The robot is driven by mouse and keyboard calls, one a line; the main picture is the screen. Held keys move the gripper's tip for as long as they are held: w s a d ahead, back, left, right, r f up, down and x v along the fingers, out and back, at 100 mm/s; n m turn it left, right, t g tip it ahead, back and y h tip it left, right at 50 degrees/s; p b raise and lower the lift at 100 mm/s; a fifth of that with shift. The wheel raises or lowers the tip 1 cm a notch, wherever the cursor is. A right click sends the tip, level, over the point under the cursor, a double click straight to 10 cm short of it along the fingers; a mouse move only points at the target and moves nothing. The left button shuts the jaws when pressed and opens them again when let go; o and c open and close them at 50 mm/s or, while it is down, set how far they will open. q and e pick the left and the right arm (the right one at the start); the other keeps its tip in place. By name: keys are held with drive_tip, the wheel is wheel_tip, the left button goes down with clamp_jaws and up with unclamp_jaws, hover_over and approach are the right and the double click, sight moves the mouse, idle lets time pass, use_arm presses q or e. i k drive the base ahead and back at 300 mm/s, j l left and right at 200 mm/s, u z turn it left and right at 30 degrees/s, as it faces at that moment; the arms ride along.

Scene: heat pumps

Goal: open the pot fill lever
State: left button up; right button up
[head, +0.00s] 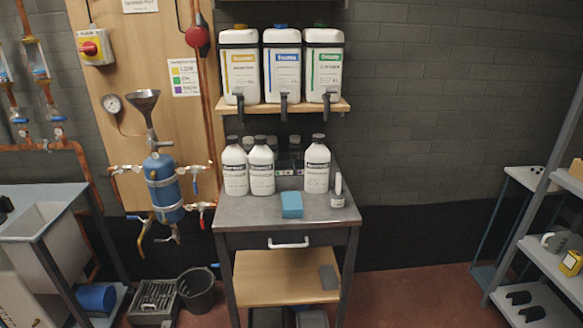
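A blue dosing pot (164,190) is fixed upright to the wooden wall panel, left of the bench. A grey funnel (143,104) stands above it, joined by a narrow neck. A small valve with a lever (157,143) sits on that neck, just above the pot; its exact lever position is too small to tell. Side valves carry a blue lever (195,183) and a red lever (202,217) on the right. Neither of my grippers is in view.
A metal bench (255,215) with white bottles and a blue box stands right of the pot. A black bucket (196,290) and a grey crate (154,300) stand on the floor below the pot. A sink unit (45,235) is at left.

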sight(149, 142)
drive_tip(key=i+j, duration=0.15)
drive_tip(key=j, duration=0.2)
drive_tip(key=i+j, duration=0.1)
drive_tip(key=j, duration=0.25)
drive_tip(key=i+j, duration=0.15)
drive_tip(key=j, duration=0.2)
drive_tip(key=i+j, duration=0.15)
drive_tip(key=j, duration=0.2)
